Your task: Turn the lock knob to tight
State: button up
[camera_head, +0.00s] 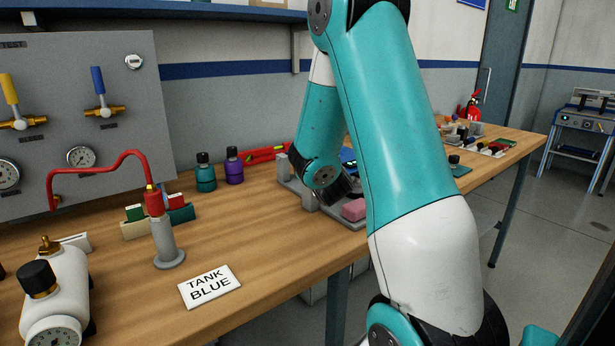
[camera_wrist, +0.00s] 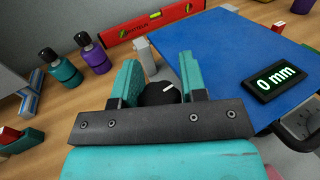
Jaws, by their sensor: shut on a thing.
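The lock knob (camera_wrist: 157,93) is black and round with a white pointer line, and it shows in the wrist view between my fingers. The line points up and to the right. My gripper (camera_wrist: 159,78) has two teal fingers, one on each side of the knob, and is shut on it. The front of the knob is partly hidden by the gripper's dark crossbar. In the head view my wrist is over a grey fixture (camera_head: 284,180) on the bench; the knob and fingertips are hidden there. No tight marking is readable.
A blue plate (camera_wrist: 225,62) with a display (camera_wrist: 275,84) reading "0 mm" lies right of the knob. A red level (camera_wrist: 155,22), a teal bottle (camera_wrist: 60,70) and a purple bottle (camera_wrist: 92,54) stand behind. A pink block (camera_head: 354,210) sits near the bench edge.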

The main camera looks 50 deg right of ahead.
jog(key=shift+w+f+g+h+b, duration=0.15)
jog(key=shift+f+g+h+b, duration=0.25)
jog(key=shift+b, duration=0.35)
jog(key=m+g+h+b, duration=0.1)
jog(key=m+b, duration=0.1)
jog(key=b, duration=0.1)
jog(key=shift+d+h, duration=0.1)
jog(key=shift+h, duration=0.2)
jog(key=shift+s+m+g+h+b, duration=0.2)
jog(key=shift+m+g+h+b, duration=0.6)
jog(key=shift+g, duration=0.4)
jog(key=m+g, duration=0.1)
jog(key=m+g+h+p, duration=0.1)
jog(key=g, duration=0.1)
jog(key=m+g+h, duration=0.1)
jog(key=shift+s+d+r+p, duration=0.15)
jog(key=shift+s+r+p, duration=0.15)
jog(key=shift+r, duration=0.1)
jog(key=shift+s+f+m+g+h+b, duration=0.1)
jog(key=shift+m+g+h+b, duration=0.1)
jog(key=shift+m+g, duration=0.5)
jog(key=shift+s+f+m+g+h+b, duration=0.15)
jog(key=shift+m+g, duration=0.25)
jog(key=shift+g, duration=0.6)
jog(key=shift+r, duration=0.1)
jog(key=o, duration=0.9)
jog(key=shift+w, duration=0.1)
